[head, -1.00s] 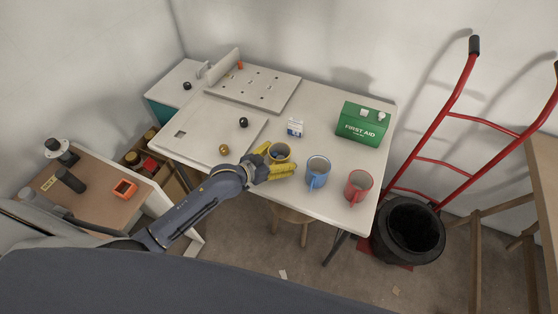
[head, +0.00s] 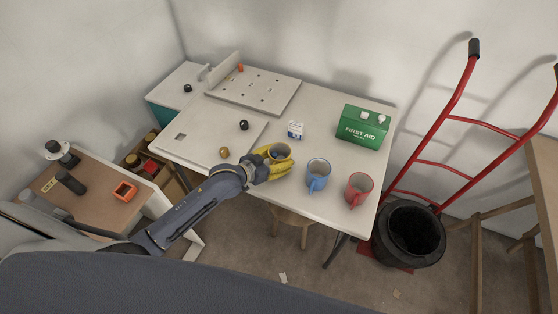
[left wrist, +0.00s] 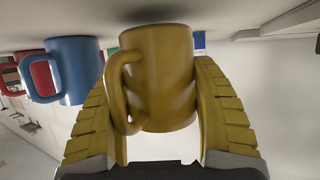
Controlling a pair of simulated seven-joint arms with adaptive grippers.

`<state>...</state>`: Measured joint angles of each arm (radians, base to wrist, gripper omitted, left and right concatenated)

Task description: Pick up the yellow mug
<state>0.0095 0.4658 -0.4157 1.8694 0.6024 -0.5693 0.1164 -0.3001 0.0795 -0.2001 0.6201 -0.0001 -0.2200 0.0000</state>
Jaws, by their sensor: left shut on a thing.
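The yellow mug (head: 280,151) is near the front edge of the white table, left of the blue mug. My left gripper (head: 273,163) has yellow fingers on both sides of the mug and is shut on it. In the left wrist view the yellow mug (left wrist: 160,75) fills the middle, with its handle toward the left. The wrist picture looks upside down, and the mug's base appears at or near the table surface; I cannot tell whether it is lifted. My right gripper is not in view.
The blue mug (head: 318,175) and red mug (head: 359,189) stand to the right. A green first aid box (head: 363,125) and a small white box (head: 295,130) are behind. A pegboard fixture (head: 255,86) is at the back left. Table (head: 330,148) space between is clear.

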